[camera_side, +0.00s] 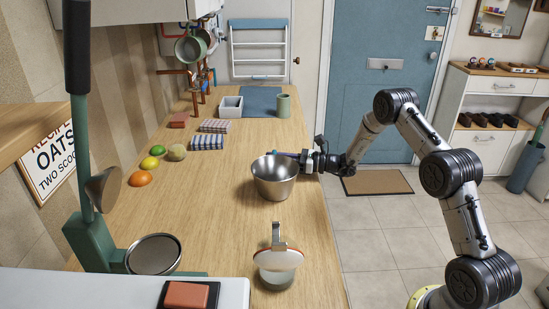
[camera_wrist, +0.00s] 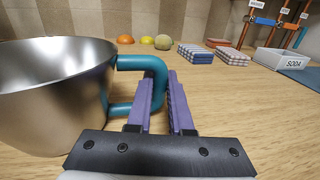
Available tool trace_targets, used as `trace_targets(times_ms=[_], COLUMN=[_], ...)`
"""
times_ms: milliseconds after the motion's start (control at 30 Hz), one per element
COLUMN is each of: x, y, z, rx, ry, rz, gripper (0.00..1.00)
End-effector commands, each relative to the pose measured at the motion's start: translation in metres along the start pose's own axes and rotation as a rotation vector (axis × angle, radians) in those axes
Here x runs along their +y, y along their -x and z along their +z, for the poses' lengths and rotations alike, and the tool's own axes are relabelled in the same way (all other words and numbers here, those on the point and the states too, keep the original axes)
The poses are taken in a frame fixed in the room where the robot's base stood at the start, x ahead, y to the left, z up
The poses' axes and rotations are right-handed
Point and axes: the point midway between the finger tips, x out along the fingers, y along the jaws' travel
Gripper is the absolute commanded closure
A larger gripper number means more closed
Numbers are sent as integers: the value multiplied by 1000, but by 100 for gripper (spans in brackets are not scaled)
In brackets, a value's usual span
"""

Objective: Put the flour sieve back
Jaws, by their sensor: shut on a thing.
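A steel, bowl-shaped vessel with a teal D-shaped handle, which I take to be the flour sieve (camera_side: 274,180), is near the right edge of the wooden counter. It fills the left of the wrist view (camera_wrist: 50,95), open side up and roughly upright. My gripper (camera_side: 306,161) comes from the right; its purple fingers (camera_wrist: 162,100) are shut on the teal handle (camera_wrist: 140,62). The vessel's underside is hidden, and I cannot tell whether it touches the counter. Any mesh inside is not visible.
A clip-lid jar (camera_side: 277,262) stands in front of the vessel. A green stand (camera_side: 90,240) with a round steel-rimmed dish (camera_side: 154,254) is at lower left. Fruit (camera_side: 140,178), checked cloths (camera_side: 207,142), a white box (camera_side: 231,108) and a green mug (camera_side: 283,104) lie farther back. The counter's middle is clear.

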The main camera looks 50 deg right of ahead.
Motion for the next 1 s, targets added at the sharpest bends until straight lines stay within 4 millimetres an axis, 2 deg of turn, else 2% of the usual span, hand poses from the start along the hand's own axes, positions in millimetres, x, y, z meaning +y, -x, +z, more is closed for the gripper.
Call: trace_targets(times_ms=[33,67,200,567,767,1000], x=[0,0,0,0,-1,-2], y=[0,0,0,0,29,80], z=[-1,-1,-1,3,2,2], rx=[-1,0,0,0,0,0], ry=[-1,0,0,1,-1,-1], rz=[0,0,0,0,-5,-6], gripper=[100,76,51,51,51,51])
